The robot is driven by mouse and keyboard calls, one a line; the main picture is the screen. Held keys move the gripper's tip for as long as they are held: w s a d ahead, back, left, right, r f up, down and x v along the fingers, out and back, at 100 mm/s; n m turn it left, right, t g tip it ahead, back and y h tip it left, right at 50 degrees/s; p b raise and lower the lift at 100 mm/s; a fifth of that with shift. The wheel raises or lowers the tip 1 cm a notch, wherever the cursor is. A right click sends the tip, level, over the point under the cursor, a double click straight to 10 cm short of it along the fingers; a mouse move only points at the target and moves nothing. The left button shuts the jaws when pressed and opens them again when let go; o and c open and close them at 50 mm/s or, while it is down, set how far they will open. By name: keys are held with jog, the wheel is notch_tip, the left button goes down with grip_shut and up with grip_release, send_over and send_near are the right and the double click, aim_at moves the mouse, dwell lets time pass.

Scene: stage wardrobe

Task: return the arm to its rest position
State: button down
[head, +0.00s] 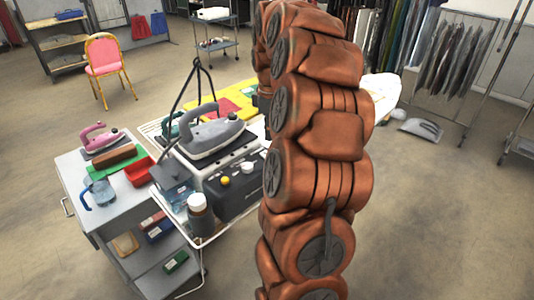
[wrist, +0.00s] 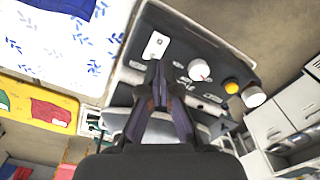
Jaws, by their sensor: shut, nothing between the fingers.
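My gripper (wrist: 158,68) shows in the wrist view with its dark fingers together and nothing between them. It is above the dark control panel (wrist: 180,45) of the ironing station, which has a white knob (wrist: 199,70) and a yellow knob (wrist: 232,86). In the head view my orange-brown arm rises through the middle of the picture, and my gripper is hidden or out of view there. A grey iron (head: 215,135) sits on top of the station (head: 235,195), left of my arm.
A grey cart (head: 80,215) stands at left with a pink iron (head: 98,137), a red tray (head: 139,170) and a blue-handled jug (head: 98,192). A bottle (head: 200,215) stands at the station's front corner. A clothes rack (head: 455,60) is behind right. Floor at front right is clear.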

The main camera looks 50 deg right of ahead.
jog(key=shift+r, duration=0.15)
dwell(0.4)
jog(key=shift+a, duration=0.3)
jog(key=s+a+m, duration=0.1)
jog(key=s+a, duration=0.2)
jog(key=a, duration=0.7)
jog(key=s+a+m, duration=0.1)
jog(key=s+a, duration=0.2)
jog(key=a, duration=0.8)
jog(key=s+a+f+m+g, duration=0.1)
jog(key=s+a+f+m, duration=0.1)
jog(key=s+a, duration=0.3)
jog(key=s+a+f+m, duration=0.1)
jog(key=s+a+f, duration=0.2)
jog(key=s, duration=0.9)
jog(key=a, duration=0.2)
jog(key=shift+s+a+f+m+g, duration=0.35)
jog(key=shift+a+m+g, duration=0.05)
